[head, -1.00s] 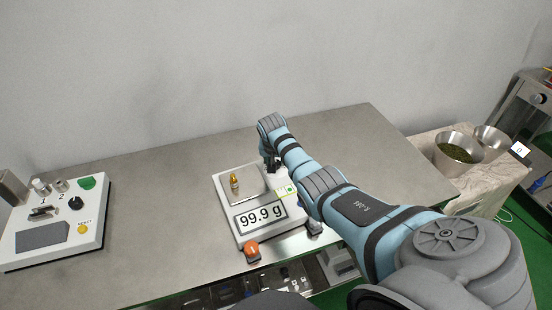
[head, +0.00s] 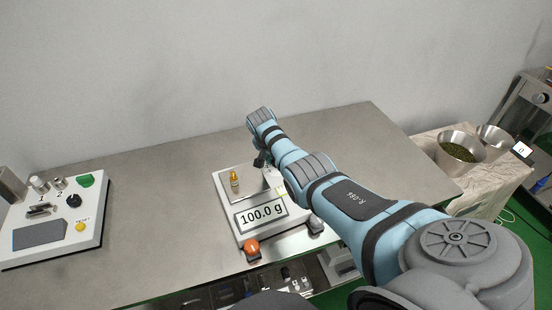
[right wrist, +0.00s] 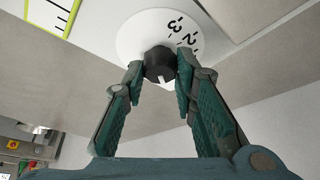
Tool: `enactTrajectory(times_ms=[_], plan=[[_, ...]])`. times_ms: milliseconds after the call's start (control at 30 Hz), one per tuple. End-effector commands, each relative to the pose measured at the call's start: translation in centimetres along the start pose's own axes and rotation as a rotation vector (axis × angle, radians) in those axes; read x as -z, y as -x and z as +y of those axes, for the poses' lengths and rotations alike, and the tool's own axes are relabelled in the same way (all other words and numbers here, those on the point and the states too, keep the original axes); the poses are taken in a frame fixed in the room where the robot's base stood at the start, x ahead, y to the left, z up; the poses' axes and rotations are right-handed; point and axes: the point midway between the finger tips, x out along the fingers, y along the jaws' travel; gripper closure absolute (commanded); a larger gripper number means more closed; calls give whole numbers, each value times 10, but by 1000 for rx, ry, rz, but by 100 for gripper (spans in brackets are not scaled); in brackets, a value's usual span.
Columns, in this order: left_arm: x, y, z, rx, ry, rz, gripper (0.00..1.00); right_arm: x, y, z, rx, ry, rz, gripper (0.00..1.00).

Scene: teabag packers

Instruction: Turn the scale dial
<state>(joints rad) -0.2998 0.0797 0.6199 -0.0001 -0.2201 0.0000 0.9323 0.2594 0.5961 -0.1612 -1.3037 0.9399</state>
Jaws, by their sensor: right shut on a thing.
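The scale (head: 224,205) stands near the front of the steel table, and its display (head: 262,215) reads 100.0 g. A small brass weight (head: 234,179) stands upright on its pan. In the right wrist view the black dial knob (right wrist: 159,62), with a white pointer mark, sits on a round white dial plate (right wrist: 142,34) with numbers, 2 and 3 among them. My right gripper (right wrist: 160,69) is shut on the knob, one finger on each side. In the head view my right arm hides the dial. My left gripper is not in view.
A control box (head: 85,225) with buttons and a black knob lies at the table's left. At the right, metal bowls (head: 460,146) stand on a cloth-covered surface. The table behind the scale is clear.

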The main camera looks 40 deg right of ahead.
Motion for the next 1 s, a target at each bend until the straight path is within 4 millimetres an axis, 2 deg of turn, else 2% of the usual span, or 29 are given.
enactTrajectory(times_ms=[67, 100, 200, 500, 633, 767, 900, 1000], plan=[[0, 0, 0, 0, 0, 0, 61, 0, 0, 0, 1, 0, 0, 100], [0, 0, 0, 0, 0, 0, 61, 0, 0, 0, 1, 0, 0, 68], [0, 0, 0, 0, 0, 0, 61, 0, 0, 0, 1, 1, 0, 54], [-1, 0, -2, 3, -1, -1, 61, 0, 1, 0, 1, 1, 0, 54], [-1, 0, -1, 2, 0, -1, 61, 1, 12, -1, 3, 1, 3, 54], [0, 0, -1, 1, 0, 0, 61, 1, 38, -1, 6, 1, 3, 54], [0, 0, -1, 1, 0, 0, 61, 1, 81, -2, 5, 1, 3, 54], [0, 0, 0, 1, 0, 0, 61, 0, 103, -1, 5, 1, 1, 54]])
